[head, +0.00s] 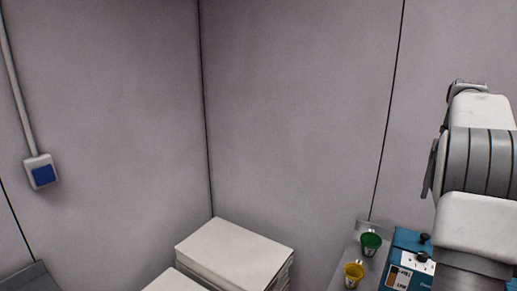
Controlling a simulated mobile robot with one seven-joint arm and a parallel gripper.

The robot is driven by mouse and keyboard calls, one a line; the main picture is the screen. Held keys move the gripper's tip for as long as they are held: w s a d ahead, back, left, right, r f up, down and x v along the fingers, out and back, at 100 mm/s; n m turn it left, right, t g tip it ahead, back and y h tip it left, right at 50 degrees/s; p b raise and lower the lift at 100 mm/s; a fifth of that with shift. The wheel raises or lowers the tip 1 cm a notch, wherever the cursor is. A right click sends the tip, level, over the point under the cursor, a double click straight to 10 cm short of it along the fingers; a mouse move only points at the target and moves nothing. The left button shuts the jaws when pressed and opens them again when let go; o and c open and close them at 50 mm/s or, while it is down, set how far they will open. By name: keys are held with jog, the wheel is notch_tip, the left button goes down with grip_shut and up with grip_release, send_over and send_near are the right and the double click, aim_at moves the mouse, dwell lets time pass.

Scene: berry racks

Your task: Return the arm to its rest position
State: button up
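My arm (478,165) stands at the right edge of the head view, in white and grey links, raised in front of the wall. My gripper cannot be made out in this view, so its opening and anything in it are hidden from me.
A green cup (371,244) and a yellow cup (353,273) sit on a grey surface at the lower right. A blue device (398,262) with black knobs is beside them, close to my arm. White stacked boxes (235,252) stand at the bottom middle. A wall socket (41,172) is at left.

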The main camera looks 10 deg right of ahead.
jog(key=s+a+r+n+t+b, duration=0.1)
jog(key=s+a+n+t, duration=0.15)
jog(key=a, duration=0.95)
jog(key=s+a+r+n+t+b, duration=0.15)
jog(key=s+a, duration=0.25)
jog(key=a, duration=0.7)
jog(key=s+a+f+n+t, duration=0.1)
jog(key=s+a+f+n, duration=0.3)
jog(key=s+a+f, duration=0.5)
jog(key=s+a, duration=0.4)
jog(key=shift+f, duration=0.3)
